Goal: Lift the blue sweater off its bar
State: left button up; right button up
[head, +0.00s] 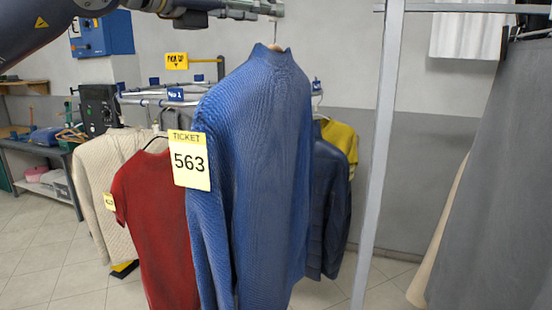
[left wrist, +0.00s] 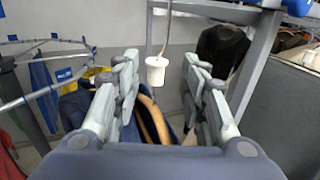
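The blue sweater (head: 262,150) hangs upright on a wooden hanger in the middle of the head view, with a yellow ticket 563 (head: 190,160) at its left shoulder. My left gripper (head: 270,10) is at the top of the head view, at the hanger's hook just above the collar. In the left wrist view its two fingers (left wrist: 162,66) are apart, one on each side of a white collar (left wrist: 157,72) on the hook's stem; gaps show on both sides. The wooden hanger (left wrist: 152,118) and blue knit show below. What bears the hook's top is out of view. My right gripper is not in view.
A red shirt (head: 155,220), a cream sweater (head: 97,175) and a dark blue jacket (head: 328,205) hang close behind. A grey metal post (head: 381,150) stands just right of the sweater. Grey garments (head: 500,180) hang at the far right. A yellow sign (head: 177,61) is behind.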

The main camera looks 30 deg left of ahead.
pick_arm(q)
jog(key=w+p, duration=0.2)
jog(key=w, duration=0.1)
jog(key=shift+w+r+p, duration=0.15)
jog(key=shift+w+p, duration=0.25)
jog(key=shift+w+d, duration=0.2)
jog(key=shift+w, duration=0.4)
jog(key=shift+s, duration=0.1)
jog(key=shift+s, duration=0.1)
jog(key=shift+c, duration=1.3)
grip_shut()
